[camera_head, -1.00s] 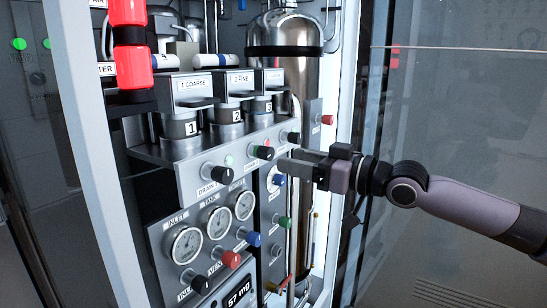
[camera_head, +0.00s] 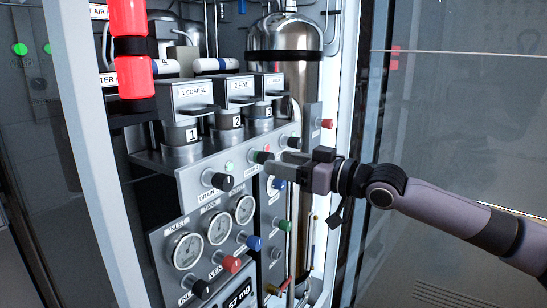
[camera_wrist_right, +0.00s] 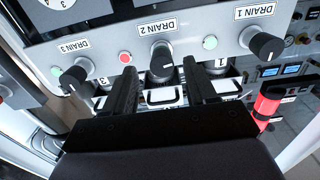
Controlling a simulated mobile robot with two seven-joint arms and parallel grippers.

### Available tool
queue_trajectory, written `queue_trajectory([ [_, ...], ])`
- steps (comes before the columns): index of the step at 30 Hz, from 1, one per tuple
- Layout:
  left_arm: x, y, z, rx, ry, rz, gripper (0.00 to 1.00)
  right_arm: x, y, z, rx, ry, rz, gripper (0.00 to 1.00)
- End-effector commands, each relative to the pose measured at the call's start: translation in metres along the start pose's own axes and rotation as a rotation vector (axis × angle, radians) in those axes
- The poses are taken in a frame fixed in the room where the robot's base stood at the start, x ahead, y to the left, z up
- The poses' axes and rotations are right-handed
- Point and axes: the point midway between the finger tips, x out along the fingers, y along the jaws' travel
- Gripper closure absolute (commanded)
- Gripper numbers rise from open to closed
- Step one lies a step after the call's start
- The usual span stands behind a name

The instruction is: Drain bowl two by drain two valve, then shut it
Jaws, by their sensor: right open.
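The drain two valve is a black knob (camera_wrist_right: 161,60) on the grey panel, under an upside-down "DRAIN 2" label in the right wrist view. Its white pointer mark shows, and a red lamp (camera_wrist_right: 125,57) is beside it. My right gripper (camera_wrist_right: 165,80) is open, with its fingers to either side of the knob's line; I cannot tell whether they touch it. In the head view the right gripper (camera_head: 278,160) reaches in from the right to the knob. Bowl two (camera_head: 228,121) is a metal cup marked 2 under the "2 FINE" housing. My left gripper is not in view.
The drain 1 knob (camera_wrist_right: 262,47) and drain 3 knob (camera_wrist_right: 75,77) flank it, each with a green lamp. Gauges (camera_head: 218,228) and coloured knobs sit below. A steel cylinder (camera_head: 284,80) stands behind, and the white cabinet post (camera_head: 345,130) is close to the arm.

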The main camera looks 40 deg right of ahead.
Motion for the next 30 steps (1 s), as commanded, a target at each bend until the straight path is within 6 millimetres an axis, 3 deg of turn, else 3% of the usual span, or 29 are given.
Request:
queue_trajectory([
  [12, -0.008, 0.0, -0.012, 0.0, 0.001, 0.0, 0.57, 0.024, -0.002, -0.002, 0.0, 0.002, -0.003, 0.44],
  [25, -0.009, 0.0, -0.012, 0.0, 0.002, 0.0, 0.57, 0.029, -0.002, 0.0, -0.002, -0.001, -0.005, 0.44],
  [30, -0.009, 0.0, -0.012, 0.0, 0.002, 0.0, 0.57, 0.028, -0.002, 0.0, -0.002, -0.001, -0.005, 0.99],
])
